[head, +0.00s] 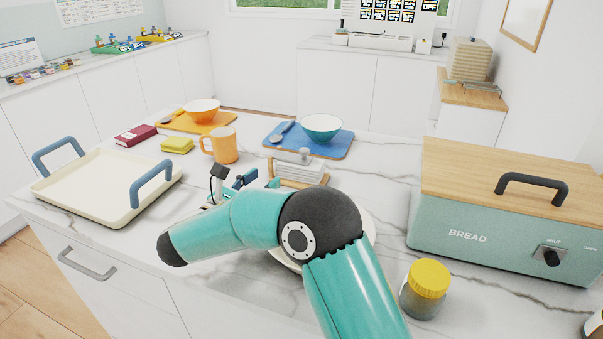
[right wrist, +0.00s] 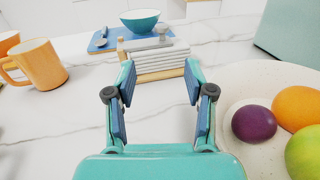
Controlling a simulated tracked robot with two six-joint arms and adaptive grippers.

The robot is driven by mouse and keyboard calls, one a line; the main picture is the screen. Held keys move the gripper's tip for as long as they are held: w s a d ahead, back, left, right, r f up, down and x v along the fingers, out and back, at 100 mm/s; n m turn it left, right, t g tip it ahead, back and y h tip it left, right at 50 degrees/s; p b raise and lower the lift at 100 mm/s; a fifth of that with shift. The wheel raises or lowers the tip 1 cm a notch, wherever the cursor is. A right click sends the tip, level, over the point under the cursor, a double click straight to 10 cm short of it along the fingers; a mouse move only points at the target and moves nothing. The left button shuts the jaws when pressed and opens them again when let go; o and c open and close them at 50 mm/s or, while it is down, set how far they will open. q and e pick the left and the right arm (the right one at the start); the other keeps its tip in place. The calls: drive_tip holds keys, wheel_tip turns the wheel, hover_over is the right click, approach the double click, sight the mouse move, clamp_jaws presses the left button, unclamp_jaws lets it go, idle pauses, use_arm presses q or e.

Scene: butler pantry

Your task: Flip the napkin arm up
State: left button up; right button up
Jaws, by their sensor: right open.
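The napkin holder (head: 300,182) has a wooden base and a stack of white napkins (head: 299,172); it also shows in the right wrist view (right wrist: 155,76). Its pale grey arm (right wrist: 148,43) lies flat across the top of the stack, with a small knob (right wrist: 162,31) standing up on it. A short wooden post (right wrist: 121,48) stands at the left end. My right gripper (right wrist: 160,85) is open and empty, just in front of the holder and pointing at it; its fingertips overlap the stack's front in that view. In the head view my right arm partly hides this gripper (head: 258,180). My left gripper is not in view.
A plate (right wrist: 235,100) with fruit lies right of my right gripper. An orange mug (head: 224,146) stands to the left. A blue board (head: 335,152) with a teal bowl (head: 322,127) lies behind the holder. A bread box (head: 470,210) and jar (head: 425,288) stand right, a tray (head: 95,180) left.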

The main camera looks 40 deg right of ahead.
sight(304, 154)
drive_tip(key=shift+d+f, duration=0.1)
drive_tip(key=shift+f, duration=0.55)
drive_tip(key=shift+d, duration=0.15)
drive_tip(key=shift+d+r, duration=0.1)
drive_tip(key=shift+d, duration=0.3)
drive_tip(key=p+x, duration=0.1)
drive_tip(key=x, duration=1.4)
drive_tip(key=shift+w+d, duration=0.1)
drive_tip(key=shift+d, duration=0.3)
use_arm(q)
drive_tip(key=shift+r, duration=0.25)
use_arm(e)
clamp_jaws()
